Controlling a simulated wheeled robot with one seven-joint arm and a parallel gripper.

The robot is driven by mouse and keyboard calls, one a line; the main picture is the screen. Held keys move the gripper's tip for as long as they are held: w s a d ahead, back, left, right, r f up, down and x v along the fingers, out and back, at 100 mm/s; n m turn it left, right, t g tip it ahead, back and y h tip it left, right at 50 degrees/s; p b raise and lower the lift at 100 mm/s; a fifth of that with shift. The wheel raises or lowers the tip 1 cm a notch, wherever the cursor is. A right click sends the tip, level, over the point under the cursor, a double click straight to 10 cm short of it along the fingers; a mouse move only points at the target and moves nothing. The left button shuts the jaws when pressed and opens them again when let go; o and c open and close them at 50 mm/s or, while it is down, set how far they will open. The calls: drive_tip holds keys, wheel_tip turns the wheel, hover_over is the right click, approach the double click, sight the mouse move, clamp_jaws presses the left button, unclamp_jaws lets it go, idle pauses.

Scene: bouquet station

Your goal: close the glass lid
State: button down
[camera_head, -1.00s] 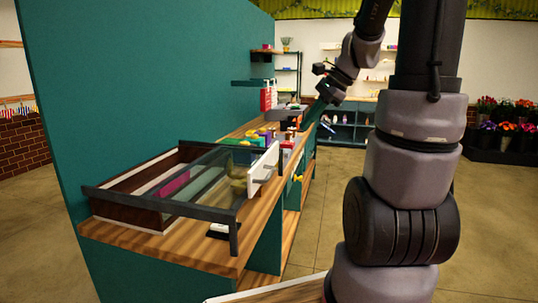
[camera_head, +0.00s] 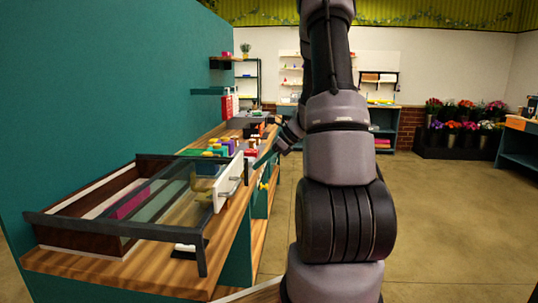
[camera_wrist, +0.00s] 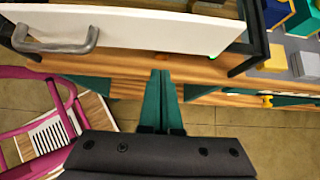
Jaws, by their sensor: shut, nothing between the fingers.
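The glass lid (camera_head: 160,205) is a clear pane in a dark frame. It lies roughly level over a brown wooden display case (camera_head: 75,241) on the counter, in the left of the head view. I cannot tell how far it is from its shut position. A white drawer front (camera_head: 229,183) with a grey handle stands out at the case's right end; it fills the top of the wrist view (camera_wrist: 150,28). My gripper (camera_head: 257,165) is near the far end of this panel. In the wrist view my gripper (camera_wrist: 160,75) is shut and empty, just below the white panel.
Small coloured blocks (camera_head: 212,148) stand on the wooden counter (camera_head: 110,275) beyond the case. A teal wall (camera_head: 90,90) runs along its left. A pink frame (camera_wrist: 60,100) shows at the left of the wrist view. The floor (camera_head: 440,220) to the right is clear.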

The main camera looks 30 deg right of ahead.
drive_tip(key=w+a, duration=0.1)
drive_tip(key=a, duration=0.1)
drive_tip(key=w+a+f, duration=0.1)
drive_tip(key=shift+w+a, duration=0.3)
drive_tip(key=shift+a, duration=0.1)
drive_tip(key=shift+w+a, duration=0.15)
drive_tip(key=shift+a, duration=0.05)
hover_over(194, 175)
drive_tip(key=w+a, duration=0.1)
drive_tip(key=a, duration=0.2)
drive_tip(key=shift+w, duration=0.1)
drive_tip(key=shift+w+a, duration=0.2)
drive_tip(key=shift+a, duration=0.3)
